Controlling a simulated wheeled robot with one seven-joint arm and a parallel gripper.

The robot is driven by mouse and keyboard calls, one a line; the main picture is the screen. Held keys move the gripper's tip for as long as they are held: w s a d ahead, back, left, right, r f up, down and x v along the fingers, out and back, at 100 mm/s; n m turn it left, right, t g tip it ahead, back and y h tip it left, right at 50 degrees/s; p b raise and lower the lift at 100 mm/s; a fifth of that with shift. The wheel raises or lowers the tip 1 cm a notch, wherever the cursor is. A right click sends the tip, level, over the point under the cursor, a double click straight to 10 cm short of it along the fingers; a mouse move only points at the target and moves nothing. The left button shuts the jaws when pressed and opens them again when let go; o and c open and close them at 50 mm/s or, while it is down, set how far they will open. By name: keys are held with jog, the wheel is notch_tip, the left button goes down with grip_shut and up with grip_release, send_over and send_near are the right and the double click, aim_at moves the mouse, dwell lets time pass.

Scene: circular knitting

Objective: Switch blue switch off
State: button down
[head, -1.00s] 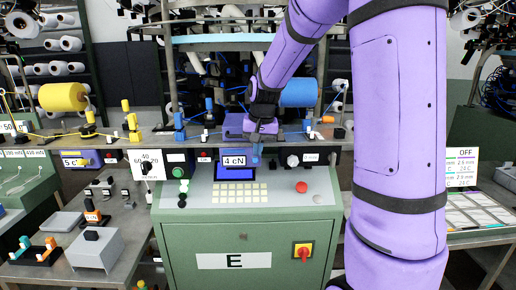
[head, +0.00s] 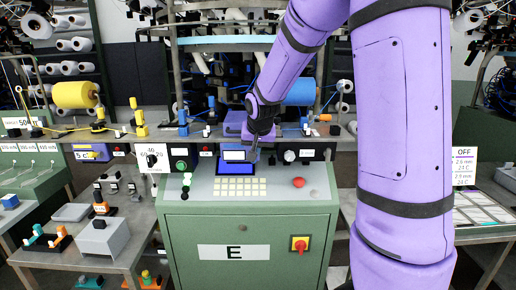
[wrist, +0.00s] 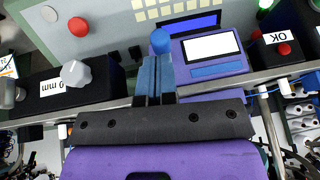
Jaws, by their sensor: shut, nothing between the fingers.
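A blue rounded knob (wrist: 160,41), likely the blue switch, shows in the wrist view just beyond my fingertips, beside a purple box with a white display (wrist: 211,46). I cannot tell whether the fingertips touch it. In the head view the box's display (head: 234,155) is lit white with no readable text. My gripper (wrist: 157,60) has its blue fingers shut together and empty. In the head view my gripper (head: 255,157) points down at the right side of the display, and the knob is not clear there.
A green cabinet marked E (head: 238,225) stands below, with a red button (head: 298,183) and a red-yellow rotary switch (head: 300,244). In the wrist view a black box with a grey knob (wrist: 75,74) is left, and a black box marked OK (wrist: 278,42) is right.

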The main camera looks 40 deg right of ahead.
jog(key=shift+s+a+f+t, duration=0.1)
jog(key=shift+a+f+t, duration=0.1)
jog(key=shift+t, duration=0.1)
jog(key=shift+s+a+f, duration=0.15)
jog(key=shift+s+f, duration=0.15)
jog(key=shift+f, duration=0.4)
jog(key=shift+s+a+f, duration=0.1)
jog(key=shift+s+f, duration=0.15)
jog(key=shift+f, duration=0.45)
